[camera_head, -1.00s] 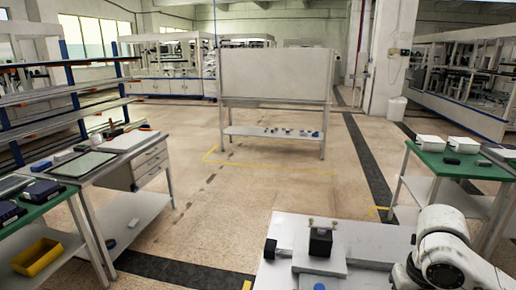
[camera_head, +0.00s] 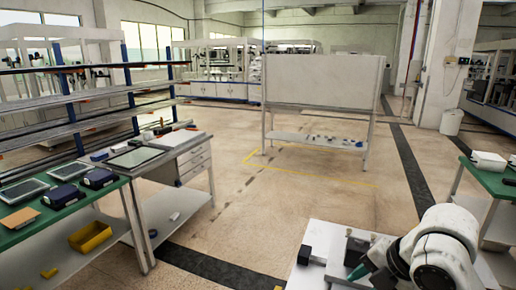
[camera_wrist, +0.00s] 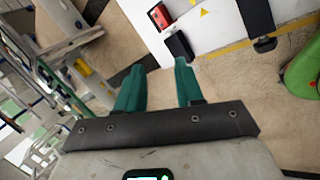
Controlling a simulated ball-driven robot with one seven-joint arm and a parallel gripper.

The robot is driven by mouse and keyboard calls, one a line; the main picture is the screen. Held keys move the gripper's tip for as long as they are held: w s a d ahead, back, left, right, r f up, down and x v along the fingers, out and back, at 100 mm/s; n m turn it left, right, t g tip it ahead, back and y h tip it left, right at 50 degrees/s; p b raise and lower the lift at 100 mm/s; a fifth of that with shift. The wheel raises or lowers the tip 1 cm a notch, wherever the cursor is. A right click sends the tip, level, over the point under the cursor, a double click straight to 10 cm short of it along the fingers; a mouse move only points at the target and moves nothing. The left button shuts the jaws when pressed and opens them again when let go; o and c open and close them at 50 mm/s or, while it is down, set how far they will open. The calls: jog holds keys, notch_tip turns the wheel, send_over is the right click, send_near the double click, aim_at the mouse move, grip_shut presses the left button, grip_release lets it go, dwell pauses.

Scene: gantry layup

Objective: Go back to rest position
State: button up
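My gripper has two teal fingers set apart with nothing between them in the wrist view (camera_wrist: 160,78). In the head view my gripper (camera_head: 356,272) shows in part at the lower right, beside my white arm link, over or near the white-topped surface in front of me. It holds nothing that I can see. The wrist view looks at a tilt across the floor and a white panel.
A white-topped surface (camera_head: 318,236) with a black block (camera_head: 304,255) is close in front. Green tables stand left (camera_head: 62,228) and right (camera_head: 482,180). A yellow bin (camera_head: 90,237) sits on the left lower shelf. A whiteboard stand (camera_head: 318,82) is farther back. Open floor lies between.

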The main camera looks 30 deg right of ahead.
jog(key=w+a+m+t+y, duration=0.2)
jog(key=w+a+m, duration=0.25)
jog(key=a, duration=0.35)
jog(key=s+a+f+m+g, duration=0.1)
jog(key=s+a+f+m, duration=0.3)
jog(key=a+f+m, duration=0.35)
jog(key=s+d+f+m+g+h, duration=0.1)
jog(key=s+f+m, duration=0.3)
jog(key=s+f, duration=0.4)
jog(key=s+d+f+m+g+h, duration=0.2)
jog(key=s+d+f+m+g, duration=0.2)
jog(key=s+f, duration=0.4)
jog(key=s+m, duration=0.1)
jog(key=s, duration=0.3)
jog(key=shift+o, duration=0.2)
